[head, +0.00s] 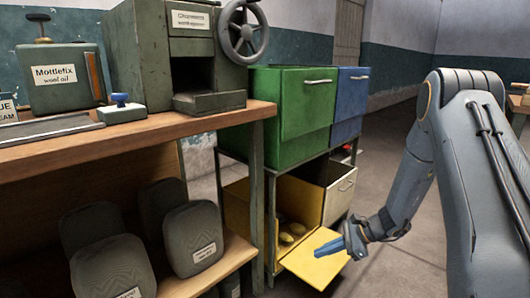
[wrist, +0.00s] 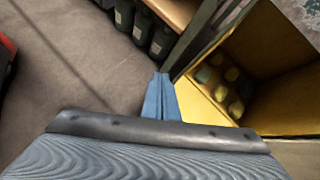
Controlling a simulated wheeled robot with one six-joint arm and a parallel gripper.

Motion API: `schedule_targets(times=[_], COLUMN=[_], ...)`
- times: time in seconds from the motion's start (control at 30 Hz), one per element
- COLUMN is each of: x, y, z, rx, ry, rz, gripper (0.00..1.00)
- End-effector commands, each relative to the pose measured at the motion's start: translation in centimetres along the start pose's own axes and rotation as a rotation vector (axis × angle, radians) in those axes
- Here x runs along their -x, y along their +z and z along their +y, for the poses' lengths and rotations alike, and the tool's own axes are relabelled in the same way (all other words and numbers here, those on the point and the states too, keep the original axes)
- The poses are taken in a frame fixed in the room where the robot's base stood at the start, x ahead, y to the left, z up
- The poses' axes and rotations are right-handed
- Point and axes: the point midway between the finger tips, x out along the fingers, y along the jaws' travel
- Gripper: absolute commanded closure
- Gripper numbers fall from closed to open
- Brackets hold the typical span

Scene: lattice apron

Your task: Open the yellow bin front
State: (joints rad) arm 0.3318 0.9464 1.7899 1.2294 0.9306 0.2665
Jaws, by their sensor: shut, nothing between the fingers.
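The yellow bin (head: 300,205) is at the lower left of the rack, with several roundish yellowish-green items inside. Its yellow front (head: 318,268) is swung down and outward, leaving the bin open. My gripper (head: 326,248) is shut and empty, its blue fingertips over the lowered front in the head view. I cannot tell whether they touch it. In the wrist view, my gripper (wrist: 160,82) points beside the yellow front (wrist: 205,112), and the open bin (wrist: 245,45) with its items shows at the right.
Above the yellow bin is a closed green bin (head: 305,105), with a blue bin (head: 350,95) beside it. A pale-fronted bin (head: 340,195) is right of the yellow one. A wooden workbench (head: 120,142) stands at the left. Floor is clear beyond the rack.

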Motion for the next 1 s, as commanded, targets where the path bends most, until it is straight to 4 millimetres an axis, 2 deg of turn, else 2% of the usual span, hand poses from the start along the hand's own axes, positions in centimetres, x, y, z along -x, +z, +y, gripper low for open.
schedule_targets(times=[0.03,0.2,0.4,0.5,0.6,0.73,0.9,1.0], x=[-0.5,-1.2,-0.7,0.0,1.0,2.7,5.0,5.9], y=[3.6,12.7,21.2,24.6,27.4,30.1,32.0,32.4], z=[1.0,5.5,12.4,16.1,19.8,24.4,29.3,31.1], rx=[0.088,0.371,0.714,0.889,1.068,1.304,1.584,1.7], ry=[0.056,0.23,0.416,0.499,0.577,0.667,0.758,0.791], rz=[0.011,0.052,0.089,0.105,0.118,0.132,0.145,0.149], gripper=[1.0,1.0,1.0,1.0,1.0,1.0,1.0,1.0])
